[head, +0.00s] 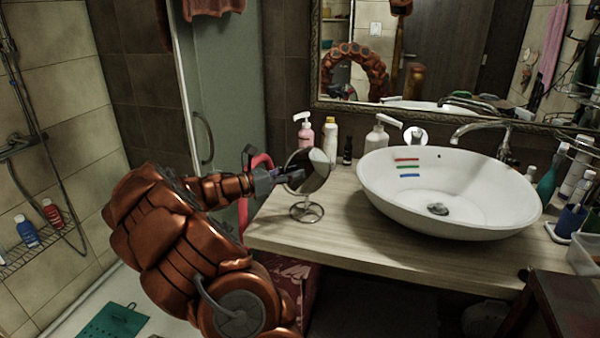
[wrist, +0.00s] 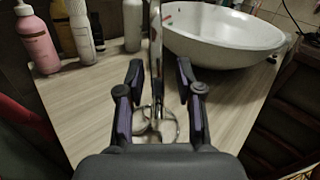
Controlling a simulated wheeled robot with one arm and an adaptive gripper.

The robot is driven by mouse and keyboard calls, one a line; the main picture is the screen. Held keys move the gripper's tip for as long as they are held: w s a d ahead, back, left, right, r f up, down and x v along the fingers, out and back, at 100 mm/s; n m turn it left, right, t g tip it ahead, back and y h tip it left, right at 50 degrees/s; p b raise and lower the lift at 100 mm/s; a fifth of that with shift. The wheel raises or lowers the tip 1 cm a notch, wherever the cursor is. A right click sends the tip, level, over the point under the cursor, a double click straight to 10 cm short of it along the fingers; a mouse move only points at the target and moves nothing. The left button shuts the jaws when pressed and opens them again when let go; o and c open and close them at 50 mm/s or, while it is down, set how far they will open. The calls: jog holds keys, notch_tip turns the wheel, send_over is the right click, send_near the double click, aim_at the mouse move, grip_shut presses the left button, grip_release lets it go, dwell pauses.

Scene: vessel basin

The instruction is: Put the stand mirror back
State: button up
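The stand mirror (head: 315,168) has a round tilting face on a thin stem and a ring-shaped wire base. It stands upright near the left end of the wooden counter (head: 340,245). My gripper (head: 284,177) reaches in from the left at the height of the mirror's face. In the wrist view the mirror (wrist: 156,50) shows edge-on, between the two spread fingers of my gripper (wrist: 159,72). There is a gap on both sides, so the fingers are open around it.
A white basin (head: 450,200) with coloured stripes fills the middle of the counter. A pink pump bottle (head: 305,135), a yellow-white bottle (head: 330,140), a small dark bottle (head: 347,151) and a white pump bottle (head: 377,137) stand behind the mirror. The counter in front is clear.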

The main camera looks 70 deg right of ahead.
jog(key=v, duration=0.9)
jog(key=shift+b, duration=0.35)
jog(key=shift+a, duration=0.1)
jog(key=s+a+f+m+t+y, duration=0.3)
jog(key=s+a+m+y, duration=0.1)
jog(key=a, duration=1.1)
jog(key=s+a+f+m+t+y, duration=0.2)
jog(key=s+a+m+t+y, duration=0.1)
jog(key=a, duration=1.3)
jog(key=s+a+f+m+t+y, duration=0.3)
jog(key=s+a+y, duration=0.4)
jog(key=a, duration=0.9)
jog(key=shift+s+f+m+t, duration=0.3)
jog(key=shift+s+m, duration=0.15)
jog(key=shift+m, duration=0.45)
